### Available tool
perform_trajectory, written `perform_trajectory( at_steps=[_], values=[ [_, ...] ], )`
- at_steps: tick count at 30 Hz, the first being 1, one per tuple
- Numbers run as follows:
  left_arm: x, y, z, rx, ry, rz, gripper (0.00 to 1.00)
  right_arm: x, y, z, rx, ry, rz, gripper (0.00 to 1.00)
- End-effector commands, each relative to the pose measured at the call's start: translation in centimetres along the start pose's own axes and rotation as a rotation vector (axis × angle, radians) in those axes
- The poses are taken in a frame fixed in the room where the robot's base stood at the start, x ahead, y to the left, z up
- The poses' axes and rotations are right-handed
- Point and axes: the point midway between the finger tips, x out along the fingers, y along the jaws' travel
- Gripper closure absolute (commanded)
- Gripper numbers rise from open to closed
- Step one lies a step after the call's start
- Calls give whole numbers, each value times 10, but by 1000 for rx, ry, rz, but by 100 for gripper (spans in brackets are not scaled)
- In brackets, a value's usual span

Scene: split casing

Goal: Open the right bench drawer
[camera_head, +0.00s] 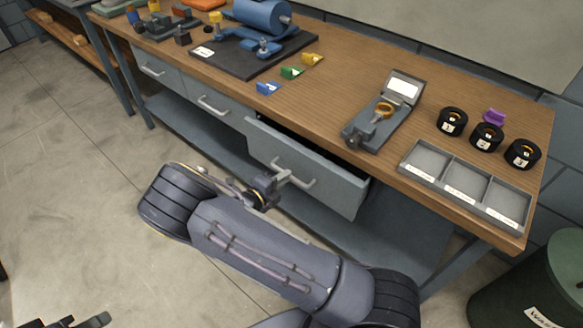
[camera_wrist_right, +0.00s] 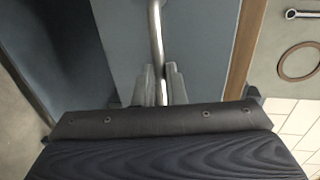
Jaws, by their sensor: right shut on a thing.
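The right bench drawer (camera_head: 332,185) is a grey-blue front with a bar handle (camera_head: 300,181), and it stands pulled out from the bench, with a dark gap above it. My right gripper (camera_head: 281,178) is at the left part of that handle. In the right wrist view the gripper's two fingers (camera_wrist_right: 161,85) are shut around the metal bar (camera_wrist_right: 155,40) in front of the drawer face (camera_wrist_right: 198,50).
Two other drawers (camera_head: 215,103) to the left are closed. The wooden benchtop (camera_head: 345,97) holds a grey open case (camera_head: 385,112), a three-part tray (camera_head: 463,183), black rolls (camera_head: 487,137) and a blue machine (camera_head: 262,18). A green bin (camera_head: 540,275) stands at lower right. Floor is clear at left.

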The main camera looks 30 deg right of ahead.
Motion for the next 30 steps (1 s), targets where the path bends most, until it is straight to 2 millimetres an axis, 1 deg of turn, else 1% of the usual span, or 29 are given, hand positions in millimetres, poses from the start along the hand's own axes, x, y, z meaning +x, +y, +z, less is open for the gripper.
perform_trajectory(
  at_steps=[1,12,24,30],
  values=[
    [-4,2,-2,0,0,0,64,-11,0,0,-1,-2,2,100],
    [-12,5,-6,0,0,0,64,-80,17,0,-1,-2,3,100],
    [-11,5,-6,0,0,0,64,-153,33,0,0,-1,2,100],
    [-9,4,-5,0,0,0,64,-184,40,0,-1,0,2,100]
  ],
)
